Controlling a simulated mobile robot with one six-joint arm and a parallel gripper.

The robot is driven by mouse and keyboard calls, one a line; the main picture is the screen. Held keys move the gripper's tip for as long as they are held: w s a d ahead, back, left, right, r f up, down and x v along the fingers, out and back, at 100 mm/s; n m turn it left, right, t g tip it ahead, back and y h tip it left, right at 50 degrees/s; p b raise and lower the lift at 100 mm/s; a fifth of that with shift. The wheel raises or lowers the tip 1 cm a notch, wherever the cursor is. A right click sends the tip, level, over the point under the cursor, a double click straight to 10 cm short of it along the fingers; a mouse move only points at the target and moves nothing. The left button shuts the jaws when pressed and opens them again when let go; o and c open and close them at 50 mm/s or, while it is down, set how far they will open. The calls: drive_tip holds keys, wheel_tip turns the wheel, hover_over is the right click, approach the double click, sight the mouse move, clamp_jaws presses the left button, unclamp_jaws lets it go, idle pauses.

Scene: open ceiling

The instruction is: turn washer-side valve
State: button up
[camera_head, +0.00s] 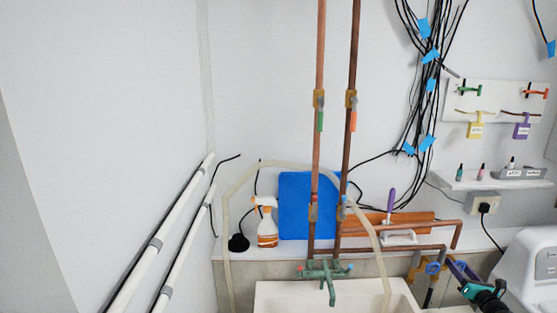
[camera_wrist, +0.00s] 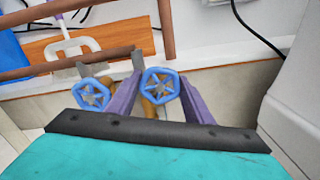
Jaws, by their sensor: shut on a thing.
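Two blue star-spoked valve wheels show side by side in the wrist view: a left wheel (camera_wrist: 92,94) and a right wheel (camera_wrist: 160,86). The right one is nearer the white appliance, on the washer side. My gripper (camera_wrist: 160,82) has its two purple fingers on either side of the right wheel and is shut on it. The left wheel (camera_head: 433,268) is clear of my fingers there.
A white appliance (camera_head: 530,270) stands close on the right. Copper pipes (camera_head: 400,229) run above the valves. A sink (camera_head: 275,297) with a green tap (camera_head: 325,272) lies to the left. A plugged-in black cable (camera_head: 487,225) hangs above my gripper.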

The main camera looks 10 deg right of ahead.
drive_tip(key=shift+m+p, duration=0.7)
drive_tip(key=shift+m, duration=0.6)
drive_tip(key=shift+m, duration=1.7)
drive_tip(key=shift+m, duration=1.7)
